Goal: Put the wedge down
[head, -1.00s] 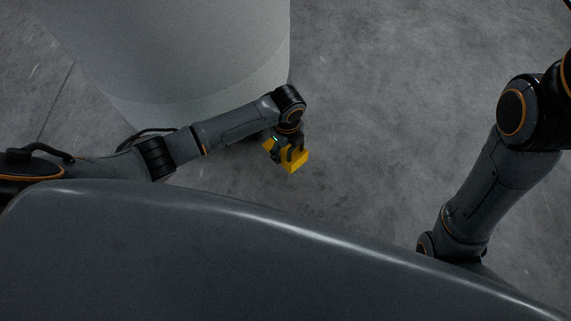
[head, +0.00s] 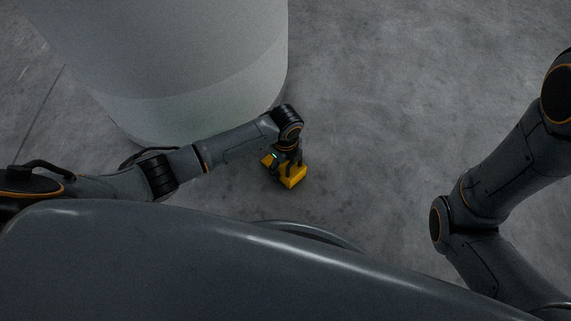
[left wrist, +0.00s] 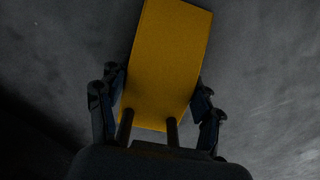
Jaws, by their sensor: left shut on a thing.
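The yellow wedge (head: 293,177) is held by my left gripper (head: 284,169) in the head view, over the grey floor to the right of a large pale cylinder. In the left wrist view the wedge (left wrist: 167,62) stretches up from between the two fingers of my left gripper (left wrist: 158,108), which is shut on it. Whether the wedge touches the floor cannot be told. My right arm shows at the right edge of the head view, but its gripper is out of view.
A large pale cylinder (head: 190,60) stands on the floor just beyond my left arm. The concrete floor (head: 390,110) to the right of the wedge is clear. My own dark body fills the bottom of the head view.

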